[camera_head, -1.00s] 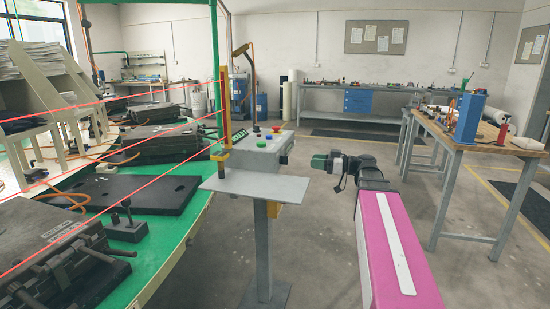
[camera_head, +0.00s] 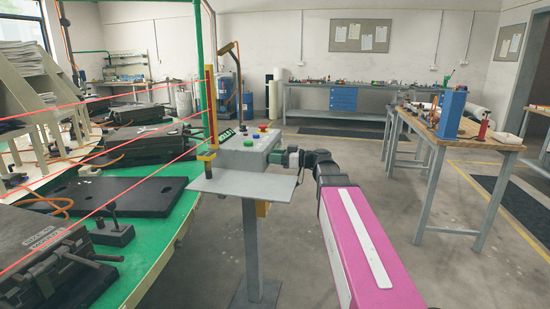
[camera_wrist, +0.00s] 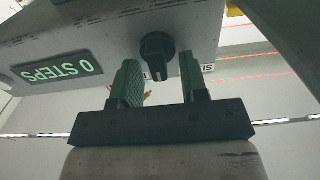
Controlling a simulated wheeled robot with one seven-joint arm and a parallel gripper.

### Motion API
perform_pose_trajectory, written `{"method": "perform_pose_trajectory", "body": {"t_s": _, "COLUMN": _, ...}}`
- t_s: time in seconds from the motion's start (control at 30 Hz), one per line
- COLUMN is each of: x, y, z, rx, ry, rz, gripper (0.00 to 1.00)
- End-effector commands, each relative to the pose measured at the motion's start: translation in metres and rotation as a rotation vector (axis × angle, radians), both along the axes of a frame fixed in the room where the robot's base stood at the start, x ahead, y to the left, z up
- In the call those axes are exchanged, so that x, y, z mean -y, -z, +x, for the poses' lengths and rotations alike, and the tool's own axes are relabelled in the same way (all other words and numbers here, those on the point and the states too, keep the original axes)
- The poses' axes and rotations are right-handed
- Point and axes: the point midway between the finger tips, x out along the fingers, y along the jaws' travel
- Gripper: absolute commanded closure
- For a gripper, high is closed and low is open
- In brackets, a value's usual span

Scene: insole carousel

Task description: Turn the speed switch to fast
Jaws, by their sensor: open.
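The speed switch is a black rotary knob (camera_wrist: 158,50) on the grey control box, with a light mark on its lower edge in the wrist view. My gripper (camera_wrist: 160,75) is open, with one green-padded finger on each side of the knob. The fingers look apart from it. A label (camera_wrist: 207,68) beside the knob is partly hidden behind the right finger. In the head view my gripper (camera_head: 284,157) is at the right side of the control box (camera_head: 236,157), where the knob cannot be made out.
A display (camera_wrist: 60,68) reads 0 STEPS. Coloured buttons (camera_head: 248,143) top the box. A grey plate (camera_head: 245,187) on a post is in front. Red beams cross the green carousel (camera_head: 165,200) at left. Open floor lies toward the workbench (camera_head: 470,145) at right.

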Motion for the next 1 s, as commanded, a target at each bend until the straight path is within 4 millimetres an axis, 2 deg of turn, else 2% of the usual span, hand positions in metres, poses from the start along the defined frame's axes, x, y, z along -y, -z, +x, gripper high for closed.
{"method": "perform_pose_trajectory", "body": {"t_s": 0.3, "x": -0.0027, "y": 0.0000, "z": 0.0009, "rx": 0.000, "ry": 0.000, "rz": 0.000, "gripper": 0.60}}
{"method": "perform_pose_trajectory", "body": {"t_s": 0.33, "x": -0.0026, "y": 0.0000, "z": 0.0008, "rx": 0.000, "ry": 0.000, "rz": 0.000, "gripper": 0.63}}
{"method": "perform_pose_trajectory", "body": {"t_s": 0.4, "x": -0.0026, "y": 0.0000, "z": 0.0008, "rx": 0.000, "ry": 0.000, "rz": 0.000, "gripper": 0.86}}
{"method": "perform_pose_trajectory", "body": {"t_s": 0.43, "x": -0.0025, "y": 0.0000, "z": 0.0007, "rx": 0.000, "ry": 0.000, "rz": 0.000, "gripper": 0.90}}
{"method": "perform_pose_trajectory", "body": {"t_s": 0.77, "x": -0.0022, "y": 0.0001, "z": 0.0012, "rx": -0.035, "ry": 0.000, "rz": 0.011, "gripper": 0.90}}
{"method": "perform_pose_trajectory", "body": {"t_s": 1.0, "x": -0.0015, "y": 0.0003, "z": 0.0030, "rx": -0.164, "ry": 0.000, "rz": 0.053, "gripper": 0.90}}
